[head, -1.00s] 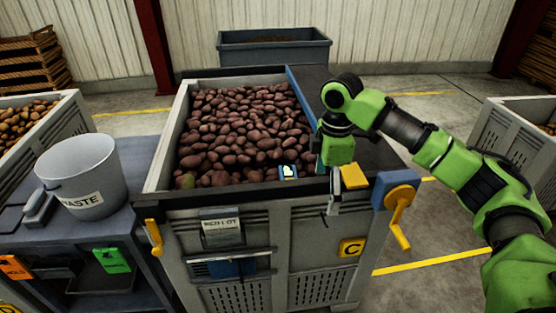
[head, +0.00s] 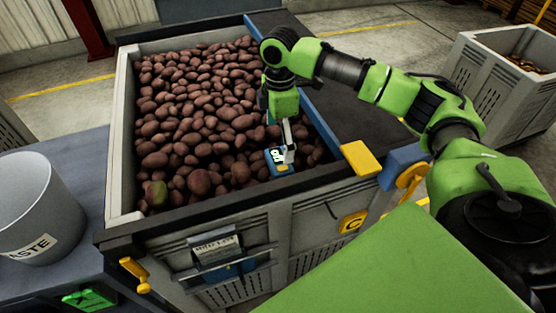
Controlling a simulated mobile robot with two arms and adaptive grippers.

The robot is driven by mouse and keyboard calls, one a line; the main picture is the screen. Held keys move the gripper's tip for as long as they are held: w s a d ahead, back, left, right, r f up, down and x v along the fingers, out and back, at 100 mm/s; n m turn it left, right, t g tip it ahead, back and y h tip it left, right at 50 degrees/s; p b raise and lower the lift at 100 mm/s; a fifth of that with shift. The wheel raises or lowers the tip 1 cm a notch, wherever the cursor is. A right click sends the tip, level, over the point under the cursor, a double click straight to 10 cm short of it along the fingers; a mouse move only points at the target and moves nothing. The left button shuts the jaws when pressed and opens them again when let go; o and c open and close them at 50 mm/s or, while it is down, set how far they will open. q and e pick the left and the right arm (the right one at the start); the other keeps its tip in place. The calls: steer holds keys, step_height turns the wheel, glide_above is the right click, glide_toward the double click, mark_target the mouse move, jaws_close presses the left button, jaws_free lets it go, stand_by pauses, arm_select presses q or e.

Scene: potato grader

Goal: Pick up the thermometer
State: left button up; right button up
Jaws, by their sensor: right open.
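The thermometer (head: 278,168) looks like a small blue device with a light display. It lies on the red potatoes near the front right corner of the crate (head: 123,150). My right gripper (head: 289,158) points down at it, with its fingers right at the device's upper right side. The right gripper is open; part of the device is hidden behind a finger, and I cannot tell if they touch. My left gripper is not in view.
A yellow block (head: 360,158) and a yellow crank (head: 411,175) sit at the crate's right edge. A grey waste bucket (head: 35,210) stands on the bench at left. Potatoes (head: 200,110) surround the device closely. Another crate (head: 505,80) stands at back right.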

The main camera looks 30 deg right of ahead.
mark_target(279, 159)
step_height(279, 159, down, 3)
steer(key=shift+w+r, duration=0.15)
steer(key=shift+r, duration=0.05)
steer(key=shift+f, duration=0.5)
steer(key=f, duration=0.1)
steer(key=f+p, duration=0.1)
steer(key=f, duration=0.1)
steer(key=shift+s+a+f, duration=0.1)
steer(key=shift+s+f, duration=0.1)
steer(key=shift+f, duration=0.6)
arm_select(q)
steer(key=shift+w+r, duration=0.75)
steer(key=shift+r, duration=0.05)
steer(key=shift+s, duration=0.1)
arm_select(e)
steer(key=c, duration=1.3)
